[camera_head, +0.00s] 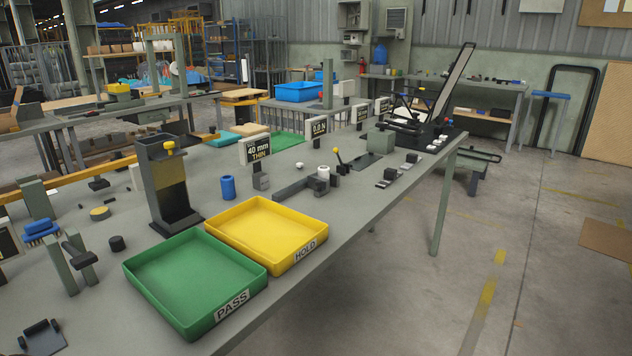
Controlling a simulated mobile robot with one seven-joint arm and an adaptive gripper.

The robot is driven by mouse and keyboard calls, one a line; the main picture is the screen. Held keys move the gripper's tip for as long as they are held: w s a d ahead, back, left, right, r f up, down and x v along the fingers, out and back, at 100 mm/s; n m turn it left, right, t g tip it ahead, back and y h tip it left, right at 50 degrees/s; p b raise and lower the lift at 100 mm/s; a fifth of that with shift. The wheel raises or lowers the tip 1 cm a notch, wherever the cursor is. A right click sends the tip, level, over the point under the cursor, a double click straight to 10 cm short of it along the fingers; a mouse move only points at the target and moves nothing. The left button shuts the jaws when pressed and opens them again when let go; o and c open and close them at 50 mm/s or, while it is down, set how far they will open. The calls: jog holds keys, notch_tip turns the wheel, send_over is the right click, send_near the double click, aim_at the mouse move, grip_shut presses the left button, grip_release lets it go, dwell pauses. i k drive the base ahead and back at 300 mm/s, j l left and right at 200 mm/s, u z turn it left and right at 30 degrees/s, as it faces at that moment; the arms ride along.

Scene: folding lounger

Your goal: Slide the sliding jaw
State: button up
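A dark grey jaw-like fixture (297,187) lies on the grey workbench (350,207), just behind the yellow tray. A white cylinder (323,172) stands at its right end, next to a small dark upright block (334,180). I cannot tell for sure which part of this fixture is the sliding jaw, or whether the jaw touches the cylinder. My gripper is not in view.
A yellow HOLD tray (303,256) and a green PASS tray (225,308) sit at the bench's front edge. A tall dark stand (164,190) and a blue cylinder (228,187) are to the left. The right floor is open.

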aim_at(321, 184)
jog(key=i+j, duration=0.15)
jog(key=i, duration=0.35)
jog(key=i+j+z, duration=0.1)
jog(key=i, duration=0.4)
